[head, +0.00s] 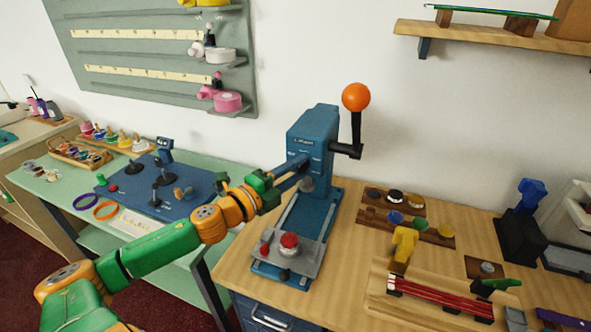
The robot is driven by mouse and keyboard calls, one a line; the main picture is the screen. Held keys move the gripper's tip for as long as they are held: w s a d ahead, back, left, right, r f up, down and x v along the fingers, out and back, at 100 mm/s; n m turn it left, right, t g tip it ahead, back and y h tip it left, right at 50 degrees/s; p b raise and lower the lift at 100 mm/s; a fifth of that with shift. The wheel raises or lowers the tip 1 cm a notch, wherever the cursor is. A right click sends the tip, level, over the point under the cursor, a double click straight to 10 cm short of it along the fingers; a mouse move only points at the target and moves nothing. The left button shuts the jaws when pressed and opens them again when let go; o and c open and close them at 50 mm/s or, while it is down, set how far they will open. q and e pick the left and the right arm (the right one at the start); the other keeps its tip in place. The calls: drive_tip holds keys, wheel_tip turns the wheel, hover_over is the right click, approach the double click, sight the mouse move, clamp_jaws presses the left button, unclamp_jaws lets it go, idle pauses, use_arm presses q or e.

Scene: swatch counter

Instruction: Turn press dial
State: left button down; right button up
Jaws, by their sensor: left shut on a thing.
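The blue press (311,133) stands on the wooden counter, with a lever ending in an orange ball (356,97) at its upper right. My left gripper (299,167) comes in from the left and meets the left side of the press head. It is shut on the press dial there, which its fingers and the green wrist mostly hide; the dial's marks cannot be read. A grey ram (307,184) hangs below the head. A red knob (290,240) sits on the grey plate at the front of the press base. My right gripper is not in view.
On the wooden counter (342,276), right of the press, are racks of coloured pieces (418,222), a yellow tool (404,246) and a holder with red rods (440,298). A green table with a blue panel (190,203) stands left. A shelf (470,37) hangs upper right.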

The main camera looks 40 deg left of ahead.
use_arm(q)
drive_tip(key=c, duration=0.5)
unclamp_jaws()
drive_tip(key=shift+s+a+f, duration=0.1)
drive_tip(key=shift+s+f, duration=0.05)
drive_tip(key=shift+s, duration=0.5)
drive_tip(key=s, duration=0.3)
drive_tip(key=s+a, duration=0.1)
drive_tip(key=s, duration=0.1)
drive_tip(key=shift+s+p, duration=0.3)
drive_tip(key=shift+p, duration=0.05)
